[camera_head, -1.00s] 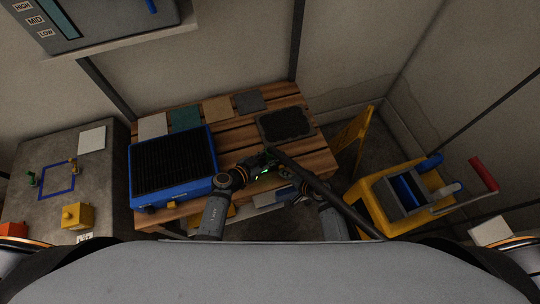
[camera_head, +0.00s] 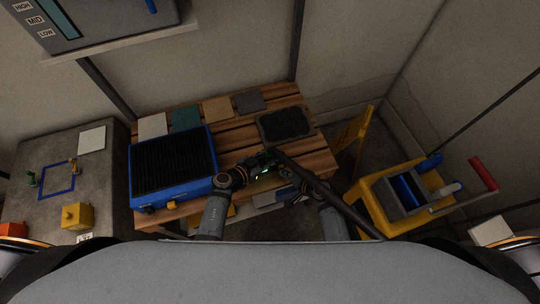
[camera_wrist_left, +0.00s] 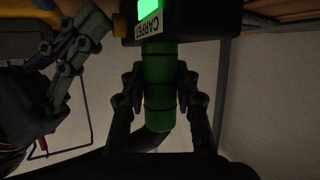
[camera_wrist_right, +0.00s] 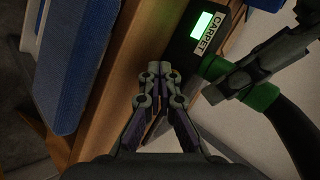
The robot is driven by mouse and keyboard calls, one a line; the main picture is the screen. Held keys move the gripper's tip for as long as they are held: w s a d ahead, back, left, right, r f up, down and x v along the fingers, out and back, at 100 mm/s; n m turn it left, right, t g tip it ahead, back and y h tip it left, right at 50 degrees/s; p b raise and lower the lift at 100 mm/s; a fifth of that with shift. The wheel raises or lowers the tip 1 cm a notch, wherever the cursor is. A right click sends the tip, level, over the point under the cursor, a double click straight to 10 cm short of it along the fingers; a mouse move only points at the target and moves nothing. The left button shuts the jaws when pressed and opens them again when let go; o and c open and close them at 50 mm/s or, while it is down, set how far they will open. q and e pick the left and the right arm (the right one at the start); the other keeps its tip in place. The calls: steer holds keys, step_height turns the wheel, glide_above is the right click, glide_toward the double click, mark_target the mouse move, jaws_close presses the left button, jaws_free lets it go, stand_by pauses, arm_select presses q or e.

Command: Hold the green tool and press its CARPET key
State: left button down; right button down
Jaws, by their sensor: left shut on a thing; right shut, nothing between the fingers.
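The green tool has a green handle (camera_wrist_left: 160,88) and a dark head with a lit green key (camera_wrist_right: 203,25) beside a white CARPET label (camera_wrist_right: 209,34). The lit key also shows in the left wrist view (camera_wrist_left: 150,8), cut by the top edge. My left gripper (camera_wrist_left: 160,100) is shut around the handle, one finger on each side. My right gripper (camera_wrist_right: 158,75) is shut and empty; in the right wrist view its tips are below and left of the key, apparently apart from it. In the head view both grippers crowd around the small green glow (camera_head: 264,173); contact details are too small to tell.
A blue box with a black grille (camera_head: 172,165) stands on the slatted wooden table (camera_head: 235,150). A dark pad (camera_head: 284,124) and several flat samples lie on the table. A yellow wringer bucket (camera_head: 385,205) stands right. A concrete block (camera_head: 40,145) with a yellow box stands left.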

arm_select(q)
steer(key=shift+s+d+f, duration=0.1)
steer(key=shift+s, duration=0.1)
arm_select(e)
steer(key=shift+w+a+r, duration=0.15)
steer(key=shift+w, duration=0.3)
steer(key=shift+s, duration=0.4)
steer(key=shift+s+d, duration=0.4)
steer(key=shift+s, duration=0.6)
steer(key=shift+s+d, duration=0.35)
steer(key=shift+s, duration=0.6)
steer(key=shift+s+d, duration=0.4)
steer(key=shift+s, duration=0.6)
